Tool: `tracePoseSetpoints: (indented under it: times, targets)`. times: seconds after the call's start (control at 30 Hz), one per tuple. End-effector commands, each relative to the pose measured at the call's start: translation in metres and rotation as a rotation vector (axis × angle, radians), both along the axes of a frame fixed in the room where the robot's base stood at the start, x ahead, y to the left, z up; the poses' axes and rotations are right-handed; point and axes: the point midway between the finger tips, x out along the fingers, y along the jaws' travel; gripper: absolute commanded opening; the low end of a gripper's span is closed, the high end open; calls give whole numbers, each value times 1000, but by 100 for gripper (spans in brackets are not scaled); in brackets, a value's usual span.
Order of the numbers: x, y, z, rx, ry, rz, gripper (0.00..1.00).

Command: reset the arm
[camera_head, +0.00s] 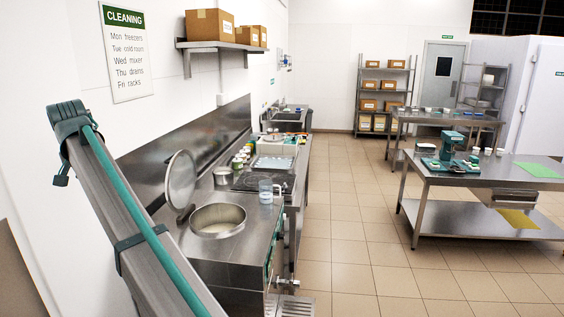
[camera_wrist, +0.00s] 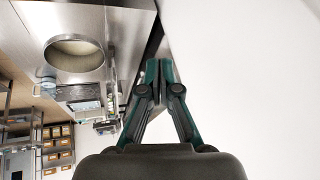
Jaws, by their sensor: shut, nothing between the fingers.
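My gripper (camera_wrist: 158,66) shows in the wrist view with its dark and green fingers together and nothing between them. It is in front of the white wall, to the right of the steel counter in that view. The open tub (camera_wrist: 74,56) also shows at the upper left of the wrist view, apart from my gripper.
A clear jug (camera_head: 265,191) stands on the counter beside the tub. A wall shelf (camera_head: 215,46) holds cardboard boxes. A steel table (camera_head: 480,178) with a teal machine stands at the right. The tiled floor (camera_head: 345,230) between counter and table is clear.

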Motion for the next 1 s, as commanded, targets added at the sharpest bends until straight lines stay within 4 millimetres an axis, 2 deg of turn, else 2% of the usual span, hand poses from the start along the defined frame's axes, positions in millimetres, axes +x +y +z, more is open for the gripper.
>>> tracePoseSetpoints:
  times: [0.03, 0.27, 0.37, 0.47, 0.6, 0.77, 1.0]
  targets:
    - [-8, -8, -20, -11, -7, 33, 0]
    - [-7, -28, -93, -66, -14, 116, 0]
    - [-3, -45, -136, -94, -6, 143, 0]
    - [1, -71, -190, -130, 9, 167, 0]
    - [6, -114, -271, -183, 40, 196, 0]
    - [5, -171, -359, -236, 87, 217, 0]
    - [-13, -266, -482, -304, 178, 231, 0]
